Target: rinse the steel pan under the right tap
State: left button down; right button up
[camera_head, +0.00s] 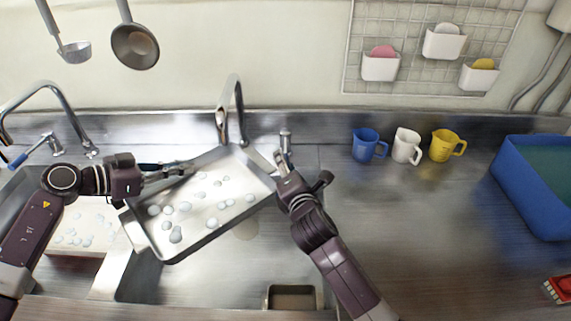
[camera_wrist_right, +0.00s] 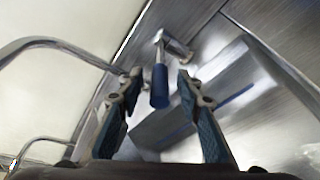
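The steel pan (camera_head: 199,242), a shallow rectangular tray, is tilted over the right sink in the head view, with several white suds blobs inside. My left gripper (camera_head: 188,167) is shut on the pan's back left rim. The right tap's spout (camera_head: 231,105) arches behind the pan's back edge; no water stream shows. My right gripper (camera_head: 278,163) is at this tap's handle (camera_head: 285,142). In the right wrist view, the open fingers (camera_wrist_right: 159,78) stand on either side of the blue handle (camera_wrist_right: 160,88), with a gap on both sides.
The left sink holds sudsy water (camera_head: 78,232), with the left tap (camera_head: 45,90) behind. Blue (camera_head: 365,146), white (camera_head: 405,146) and yellow (camera_head: 442,146) mugs stand at the back right. A blue bin (camera_head: 530,205) is at far right. The right counter's middle is clear.

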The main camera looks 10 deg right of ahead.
jog(key=shift+c, duration=0.3)
grip_shut()
jog(key=shift+s+d+n+y, duration=0.15)
jog(key=shift+d+n+y, duration=1.05)
jog(key=shift+d+y, duration=0.3)
jog(key=shift+g, duration=0.3)
jog(key=shift+o, duration=0.3)
grip_release()
